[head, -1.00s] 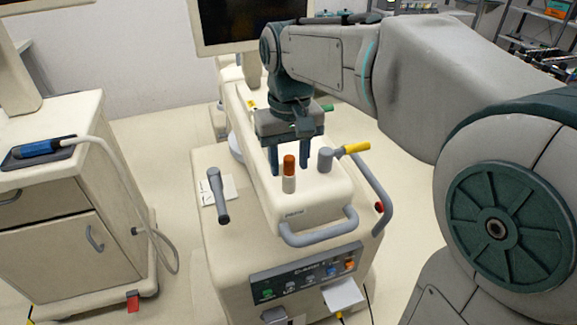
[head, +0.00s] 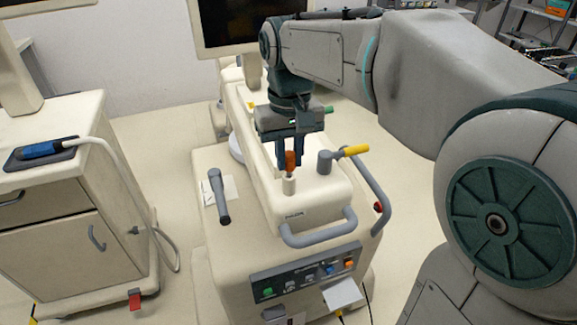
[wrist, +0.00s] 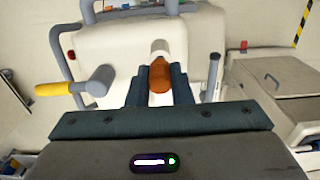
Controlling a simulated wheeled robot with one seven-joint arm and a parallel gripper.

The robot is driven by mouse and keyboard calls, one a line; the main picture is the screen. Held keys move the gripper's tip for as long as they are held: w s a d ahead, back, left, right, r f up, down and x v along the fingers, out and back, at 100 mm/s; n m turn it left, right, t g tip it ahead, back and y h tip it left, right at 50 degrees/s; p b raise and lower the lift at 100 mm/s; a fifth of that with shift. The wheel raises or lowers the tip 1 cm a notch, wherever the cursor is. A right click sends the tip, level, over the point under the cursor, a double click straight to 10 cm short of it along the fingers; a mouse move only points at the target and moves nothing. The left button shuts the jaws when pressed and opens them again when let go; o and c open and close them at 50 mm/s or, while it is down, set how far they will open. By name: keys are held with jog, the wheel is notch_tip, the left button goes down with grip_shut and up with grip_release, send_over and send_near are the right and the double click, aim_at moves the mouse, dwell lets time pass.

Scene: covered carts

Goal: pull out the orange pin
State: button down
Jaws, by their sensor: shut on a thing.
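The orange pin (head: 290,161) stands upright in a short white socket (head: 289,184) on top of the cream cart. My gripper (head: 290,160) points down over it, with its fingers shut on the pin's upper part. In the wrist view the orange pin (wrist: 160,84) sits between the two fingertips (wrist: 160,82), with the white socket (wrist: 160,47) just beyond. The fingers hide part of the pin's sides. I cannot tell whether the pin's lower end is still inside the socket.
A grey post with a yellow-tipped lever (head: 354,150) stands just right of the pin. A grey handle (head: 219,197) is at the cart's left and a curved rail (head: 318,234) at its front. A monitor (head: 250,25) stands behind. Another cart (head: 60,215) is at left.

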aim_at(289, 153)
jog(key=shift+r+p, duration=1.75)
jog(key=shift+r, duration=0.4)
